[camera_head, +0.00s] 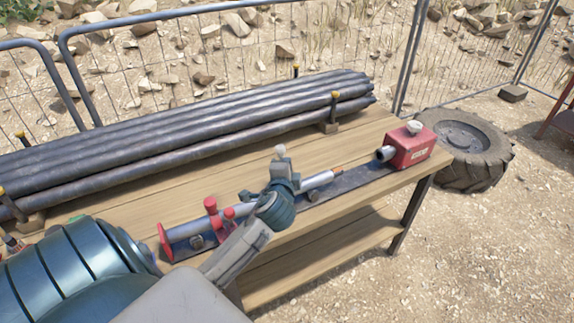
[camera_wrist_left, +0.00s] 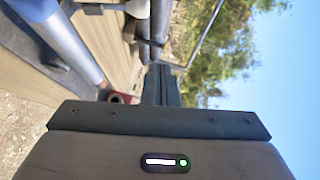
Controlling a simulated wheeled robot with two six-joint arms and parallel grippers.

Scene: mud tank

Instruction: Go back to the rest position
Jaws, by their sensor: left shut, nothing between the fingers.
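My left arm comes in from the lower left over the wooden workbench (camera_head: 350,228). My left gripper (camera_head: 280,152) is above the bench, in front of the long blue-based device (camera_head: 352,180) as seen from the head. In the left wrist view its dark fingers (camera_wrist_left: 162,84) are together, with nothing between them. The arm hides part of the device's middle. My right gripper is in neither view.
Several dark pipes (camera_head: 200,115) lie along the back of the bench between yellow-tipped posts. A red box (camera_head: 408,148) sits at the device's right end. A tyre (camera_head: 465,150) lies beyond the bench, and a mesh fence (camera_head: 270,50) runs behind.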

